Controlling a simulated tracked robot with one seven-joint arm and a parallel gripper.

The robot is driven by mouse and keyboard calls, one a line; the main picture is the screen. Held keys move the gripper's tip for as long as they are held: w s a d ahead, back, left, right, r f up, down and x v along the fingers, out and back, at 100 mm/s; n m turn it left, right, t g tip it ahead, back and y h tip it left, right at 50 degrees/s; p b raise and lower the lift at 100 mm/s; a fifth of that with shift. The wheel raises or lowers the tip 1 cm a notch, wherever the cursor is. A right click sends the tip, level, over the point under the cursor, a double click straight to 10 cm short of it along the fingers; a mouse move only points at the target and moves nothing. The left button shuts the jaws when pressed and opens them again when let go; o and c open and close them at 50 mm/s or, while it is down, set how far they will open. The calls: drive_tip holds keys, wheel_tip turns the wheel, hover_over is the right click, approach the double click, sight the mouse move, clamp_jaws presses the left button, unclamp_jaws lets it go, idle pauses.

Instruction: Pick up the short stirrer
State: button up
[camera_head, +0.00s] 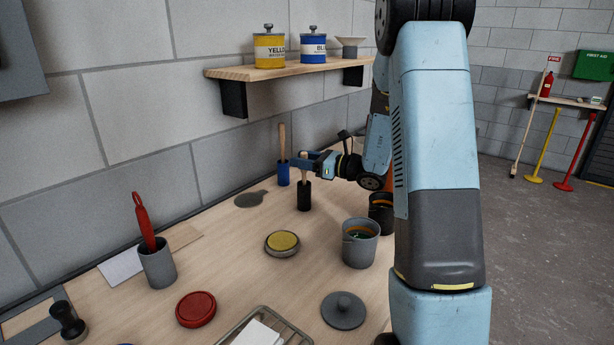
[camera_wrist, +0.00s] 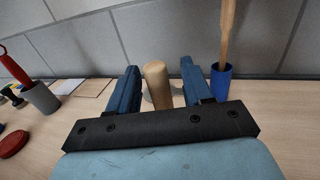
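The short stirrer, a wooden stick, stands in a small black cup (camera_head: 304,197) on the bench; its top (camera_head: 304,157) shows at my gripper (camera_head: 303,163). In the wrist view the rounded wooden end of the short stirrer (camera_wrist: 157,82) is between the two blue fingers of my gripper (camera_wrist: 158,88), with a gap on each side. My gripper is open around it. Its lower part is hidden by the gripper in the wrist view. A longer wooden stirrer (camera_head: 282,140) stands in a blue cup (camera_head: 283,175) just behind; it also shows at right in the wrist view (camera_wrist: 228,35).
A grey pot (camera_head: 360,245) and a dark pot (camera_head: 381,208) stand right of the black cup. A yellow-topped tin (camera_head: 282,242), a red lid (camera_head: 196,309) and a grey cup (camera_head: 157,265) with a red tool are nearer. A shelf (camera_head: 285,70) with paint tins hangs above.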

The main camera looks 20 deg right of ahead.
clamp_jaws()
idle(0.4)
